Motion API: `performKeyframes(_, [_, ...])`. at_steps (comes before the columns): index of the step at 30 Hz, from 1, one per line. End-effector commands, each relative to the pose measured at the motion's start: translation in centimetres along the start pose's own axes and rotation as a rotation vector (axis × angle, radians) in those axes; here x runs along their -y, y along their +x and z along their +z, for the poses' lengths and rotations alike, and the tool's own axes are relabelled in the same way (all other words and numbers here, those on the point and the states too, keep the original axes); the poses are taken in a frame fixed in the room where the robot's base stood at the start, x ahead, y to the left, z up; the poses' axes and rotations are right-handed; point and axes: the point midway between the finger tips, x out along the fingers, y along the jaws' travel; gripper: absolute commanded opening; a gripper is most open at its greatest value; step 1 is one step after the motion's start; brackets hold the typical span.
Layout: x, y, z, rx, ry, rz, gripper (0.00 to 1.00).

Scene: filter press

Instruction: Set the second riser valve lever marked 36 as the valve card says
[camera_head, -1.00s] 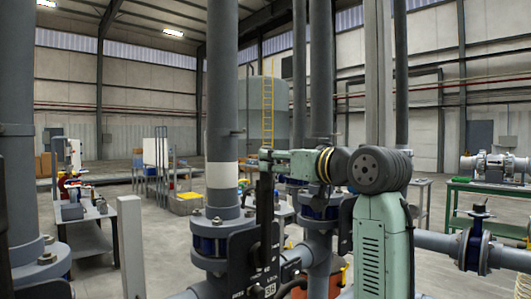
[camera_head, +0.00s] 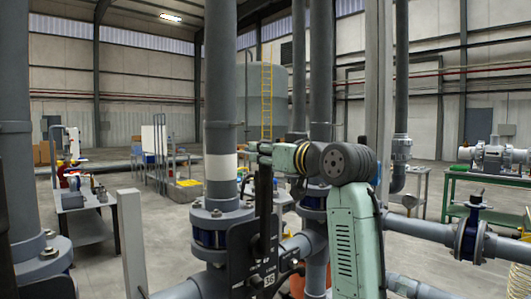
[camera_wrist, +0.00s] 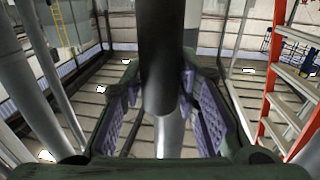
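The lever marked 36 is a dark upright bar (camera_head: 264,205) in the head view. It rises from a black plate with a white 36 label (camera_head: 269,280), beside a grey riser pipe. My gripper (camera_head: 262,152) is at the lever's upper end. In the wrist view, the dark round end of the lever (camera_wrist: 160,75) lies between the two purple-padded fingers of my gripper (camera_wrist: 160,85). The fingers look spread, with a gap at each side of the lever; contact is not clear. The smaller plate lettering is unreadable and the valve card's text cannot be read.
A second riser (camera_head: 320,80) stands close behind to the right. A pale post (camera_head: 132,240) stands at the left. A flanged pipe with a blue valve (camera_head: 470,238) crosses at the right. The wrist view shows an orange ladder (camera_wrist: 290,85) at the right.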

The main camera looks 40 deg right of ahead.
Motion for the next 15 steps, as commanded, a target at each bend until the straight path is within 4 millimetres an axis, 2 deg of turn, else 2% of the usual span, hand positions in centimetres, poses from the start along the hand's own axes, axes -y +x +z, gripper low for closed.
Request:
performKeyframes(1, [0.0, -0.01, -0.01, 0.0, 0.0, 0.0, 0.23])
performKeyframes(11, [0.0, -0.02, -0.02, 0.0, 0.0, 0.0, 0.01])
performKeyframes(15, [0.0, -0.02, -0.02, 0.0, 0.0, 0.0, 0.0])
